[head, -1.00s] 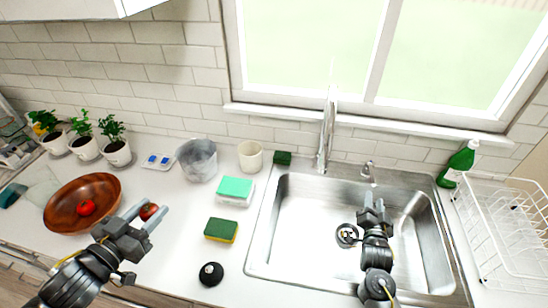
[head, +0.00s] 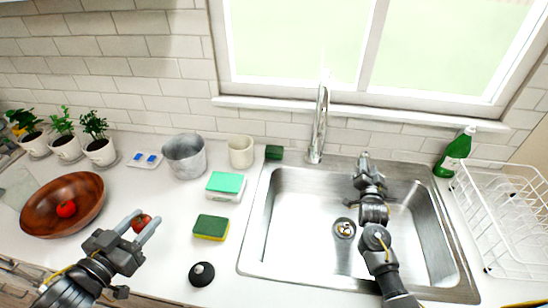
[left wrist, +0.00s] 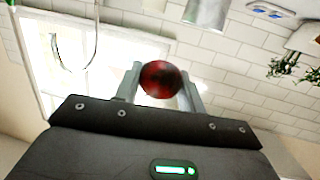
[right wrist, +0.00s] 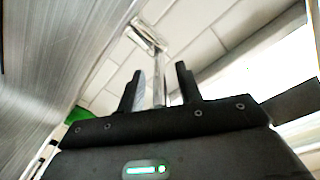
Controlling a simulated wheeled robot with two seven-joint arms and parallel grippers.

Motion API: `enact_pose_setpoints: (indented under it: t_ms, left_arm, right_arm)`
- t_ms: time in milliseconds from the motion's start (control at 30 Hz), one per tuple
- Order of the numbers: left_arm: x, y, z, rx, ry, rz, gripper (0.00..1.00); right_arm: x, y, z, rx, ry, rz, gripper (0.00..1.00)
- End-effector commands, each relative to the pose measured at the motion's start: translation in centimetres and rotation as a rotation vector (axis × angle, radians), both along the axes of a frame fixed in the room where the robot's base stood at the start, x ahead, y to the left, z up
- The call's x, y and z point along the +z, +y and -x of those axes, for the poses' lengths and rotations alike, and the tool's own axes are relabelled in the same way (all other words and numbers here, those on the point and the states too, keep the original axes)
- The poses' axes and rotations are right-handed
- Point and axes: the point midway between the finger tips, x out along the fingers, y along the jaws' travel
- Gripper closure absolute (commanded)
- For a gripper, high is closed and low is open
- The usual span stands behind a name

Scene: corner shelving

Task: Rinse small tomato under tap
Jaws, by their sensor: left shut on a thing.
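The small red tomato (head: 141,223) is between the fingers of my left gripper (head: 139,224), over the counter left of the sink. It also shows between the fingertips in the left wrist view (left wrist: 160,79). I cannot tell its height above the counter. The chrome tap (head: 319,125) stands at the back of the sink (head: 300,225), its spout toward me; no water is visible. My right gripper (head: 367,168) is at the sink's back edge, right of the tap. In the right wrist view its fingers (right wrist: 159,88) are apart, with a chrome rod showing between them.
A wooden bowl (head: 88,205) with another tomato (head: 66,208) is at left. A sponge (head: 211,227), a black round object (head: 201,274), a metal pot (head: 185,157) and a cup (head: 241,152) stand between. A green bottle (head: 453,152) and dish rack (head: 505,215) are at right.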

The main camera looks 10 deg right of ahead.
Motion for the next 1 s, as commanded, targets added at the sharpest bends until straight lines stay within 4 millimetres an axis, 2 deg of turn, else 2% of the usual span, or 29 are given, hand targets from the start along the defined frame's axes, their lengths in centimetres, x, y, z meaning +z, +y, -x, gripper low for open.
enact_pose_setpoints:
  t_ms: [367, 667, 900, 1000]
  left_arm:
    - [-0.3, 0.0, 0.0, 0.0, 0.0, 0.0, 0.82]
    - [-0.3, 0.0, 0.0, 0.0, 0.0, 0.0, 0.82]
    - [-0.3, 0.0, 0.0, 0.0, 0.0, 0.0, 0.82]
    - [-0.1, 0.0, 0.0, 0.002, 0.0, 0.0, 0.82]
  right_arm:
    - [0.0, -0.3, -0.6, 0.0, 0.001, -0.001, 0.65]
    - [0.0, -0.2, -0.6, 0.001, 0.001, 0.0, 1.0]
    - [0.0, -0.3, -0.6, 0.001, 0.001, 0.001, 1.0]
    - [0.1, -1.7, 0.2, 0.014, 0.002, 0.006, 1.0]
